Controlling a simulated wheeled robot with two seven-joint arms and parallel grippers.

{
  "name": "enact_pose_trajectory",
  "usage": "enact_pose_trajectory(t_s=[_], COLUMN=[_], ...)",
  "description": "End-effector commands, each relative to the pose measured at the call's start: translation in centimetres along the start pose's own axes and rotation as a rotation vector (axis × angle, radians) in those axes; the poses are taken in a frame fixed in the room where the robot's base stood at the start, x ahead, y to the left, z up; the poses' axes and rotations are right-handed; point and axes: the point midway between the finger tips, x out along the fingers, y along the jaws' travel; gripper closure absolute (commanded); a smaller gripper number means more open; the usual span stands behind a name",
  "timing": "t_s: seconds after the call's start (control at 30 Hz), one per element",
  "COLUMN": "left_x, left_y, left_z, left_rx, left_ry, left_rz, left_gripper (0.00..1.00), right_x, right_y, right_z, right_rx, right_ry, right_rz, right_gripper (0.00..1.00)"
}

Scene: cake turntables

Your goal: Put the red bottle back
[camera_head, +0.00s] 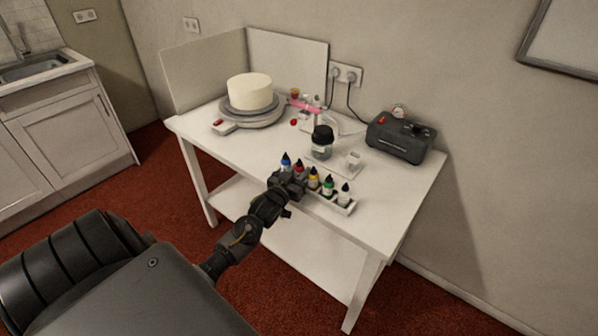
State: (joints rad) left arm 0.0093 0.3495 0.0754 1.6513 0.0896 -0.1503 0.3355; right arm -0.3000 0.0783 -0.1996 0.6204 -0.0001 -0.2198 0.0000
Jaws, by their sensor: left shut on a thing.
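The red bottle (299,165) stands at the left part of a white rack (344,209) near the table's front edge. My left gripper (294,177) is at it, with the jaws shut on the bottle. The gripper hides the bottle's lower part and the rack's left end, so I cannot tell whether the bottle is fully seated. A blue bottle (285,162) is just left of it. Yellow (313,179), green (328,187) and white (345,195) bottles stand to its right in the rack. My right gripper is not in view.
The white table (390,215) holds a turntable (252,114) with a white cake (249,91), a black-lidded jar (322,143), a small white stand (353,160) and a dark compressor (400,138). A pink airbrush (305,107) lies at the back. The table's front right is clear.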

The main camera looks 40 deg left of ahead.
Motion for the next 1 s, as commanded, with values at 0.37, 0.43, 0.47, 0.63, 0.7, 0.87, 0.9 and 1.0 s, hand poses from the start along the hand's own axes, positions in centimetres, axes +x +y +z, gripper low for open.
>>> enact_pose_trajectory(t_s=[0.37, 0.43, 0.47, 0.63, 0.7, 0.87, 0.9, 1.0], left_x=[0.0, 0.0, -0.4, -3.2, -4.8, -8.1, -8.8, -10.3], left_y=[0.0, 0.0, 0.0, 0.0, 0.0, 0.0, 0.0, 0.0], left_z=[0.0, -0.3, -0.1, 0.1, 0.1, 0.1, 0.0, 0.0], left_rx=[0.000, 0.000, 0.000, 0.000, -0.001, -0.001, -0.001, -0.001], left_ry=[0.000, 0.000, -0.002, -0.003, -0.003, -0.003, -0.003, -0.003], left_rz=[0.000, 0.000, 0.000, 0.001, 0.001, -0.001, -0.001, 0.000], left_gripper=[0.61, 0.61, 0.61, 0.61, 0.61, 0.61, 0.61, 0.61], right_x=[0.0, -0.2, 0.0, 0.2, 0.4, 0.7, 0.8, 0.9], right_y=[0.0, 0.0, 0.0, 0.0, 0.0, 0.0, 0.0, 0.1], right_z=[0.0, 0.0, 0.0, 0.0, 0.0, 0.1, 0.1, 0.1], right_rx=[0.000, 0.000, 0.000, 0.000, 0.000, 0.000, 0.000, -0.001], right_ry=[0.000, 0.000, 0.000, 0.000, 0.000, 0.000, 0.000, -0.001], right_rz=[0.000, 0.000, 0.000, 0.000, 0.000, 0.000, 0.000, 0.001], right_gripper=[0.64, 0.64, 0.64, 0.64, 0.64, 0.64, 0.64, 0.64])
